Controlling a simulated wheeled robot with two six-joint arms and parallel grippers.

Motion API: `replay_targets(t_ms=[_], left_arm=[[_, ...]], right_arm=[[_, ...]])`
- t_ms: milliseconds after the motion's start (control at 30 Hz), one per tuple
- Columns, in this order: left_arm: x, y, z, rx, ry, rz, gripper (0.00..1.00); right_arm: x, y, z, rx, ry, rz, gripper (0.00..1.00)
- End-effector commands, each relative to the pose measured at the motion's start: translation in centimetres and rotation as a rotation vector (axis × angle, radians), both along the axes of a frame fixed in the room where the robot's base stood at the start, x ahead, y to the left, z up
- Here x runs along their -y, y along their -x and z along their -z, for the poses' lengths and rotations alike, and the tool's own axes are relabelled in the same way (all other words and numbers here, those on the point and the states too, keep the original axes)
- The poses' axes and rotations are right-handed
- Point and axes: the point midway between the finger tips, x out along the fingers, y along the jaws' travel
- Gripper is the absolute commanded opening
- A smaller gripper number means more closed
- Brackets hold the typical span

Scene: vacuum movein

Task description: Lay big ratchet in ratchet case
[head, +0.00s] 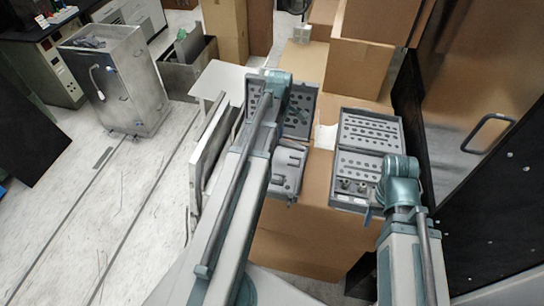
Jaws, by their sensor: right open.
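Two open grey tool cases stand on cardboard boxes, lids up. The left case (285,178) is partly covered by my left arm; its lid (303,105) shows behind the arm. The right case (347,158) has rows of holes and a few sockets near its front. I cannot tell which one is the ratchet case, and I cannot make out the big ratchet. My right gripper (374,203) is open at the right case's front right, mostly hidden by its wrist. My left arm reaches over the left case; its gripper is hardly visible near the lid, its state unclear.
Cardboard boxes (357,75) stack up behind the cases. A light board (207,150) leans left of the left case. A metal cabinet (117,85) stands farther left, with open floor between.

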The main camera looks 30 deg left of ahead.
Motion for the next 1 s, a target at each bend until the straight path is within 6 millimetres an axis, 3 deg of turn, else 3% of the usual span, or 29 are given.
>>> replay_targets(t_ms=[200,467,900,1000], left_arm=[[-2.2,0.3,-0.3,0.0,0.0,-0.181,0.0],[-2.4,0.4,0.1,0.0,0.0,-0.204,0.0],[-2.4,0.4,5.9,0.0,0.0,-0.201,0.0],[-2.4,0.4,6.2,0.0,0.0,-0.201,0.0]], right_arm=[[0.0,0.0,-0.3,0.0,0.0,0.0,0.5],[0.0,0.0,0.1,0.0,0.0,0.0,0.5],[0.0,0.0,5.9,0.001,0.001,-0.003,0.5],[0.0,0.0,6.2,0.001,0.001,-0.005,0.5]])
